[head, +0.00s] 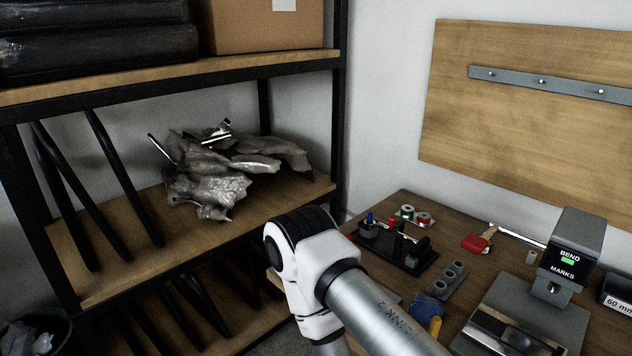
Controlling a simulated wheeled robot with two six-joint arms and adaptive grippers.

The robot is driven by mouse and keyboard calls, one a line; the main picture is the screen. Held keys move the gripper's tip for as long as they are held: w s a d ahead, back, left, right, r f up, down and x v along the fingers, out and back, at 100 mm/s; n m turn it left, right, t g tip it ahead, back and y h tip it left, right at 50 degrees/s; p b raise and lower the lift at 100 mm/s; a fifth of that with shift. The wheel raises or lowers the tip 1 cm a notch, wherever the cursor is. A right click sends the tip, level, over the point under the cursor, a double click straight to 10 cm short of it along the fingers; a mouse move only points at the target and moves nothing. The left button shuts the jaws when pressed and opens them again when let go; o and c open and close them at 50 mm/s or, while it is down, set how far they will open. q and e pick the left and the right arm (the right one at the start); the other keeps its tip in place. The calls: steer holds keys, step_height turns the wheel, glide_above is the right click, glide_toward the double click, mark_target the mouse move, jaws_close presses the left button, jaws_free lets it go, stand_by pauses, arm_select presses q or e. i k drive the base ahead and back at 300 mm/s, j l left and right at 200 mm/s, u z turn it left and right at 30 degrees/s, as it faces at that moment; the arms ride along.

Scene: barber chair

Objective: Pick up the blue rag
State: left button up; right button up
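A small crumpled blue thing that looks like the blue rag (427,307) lies on the wooden workbench (455,222), at the lower middle right of the head view. A yellow piece (435,327) is against its lower side. One of my arms, with a white joint and a grey metal tube, crosses the bottom middle, just left of the rag. Neither gripper shows, so their places relative to the rag are hidden.
A black tool holder (400,245), a grey block with holes (447,281) and a grey bending device (568,260) stand near the rag. A red-handled tool (478,243) lies behind. A black-framed shelf (200,257) holding crumpled grey material (215,188) fills the left.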

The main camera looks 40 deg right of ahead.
mark_target(426, 308)
steer(key=i+j+z, duration=0.1)
steer(key=i+z, duration=0.2)
steer(key=z, duration=0.15)
steer(key=i+j+z, duration=0.15)
steer(key=z, duration=0.3)
steer(key=i+j+z, duration=0.55)
steer(key=z, duration=0.35)
steer(key=i+j+z, duration=0.1)
steer(key=j+z, duration=0.35)
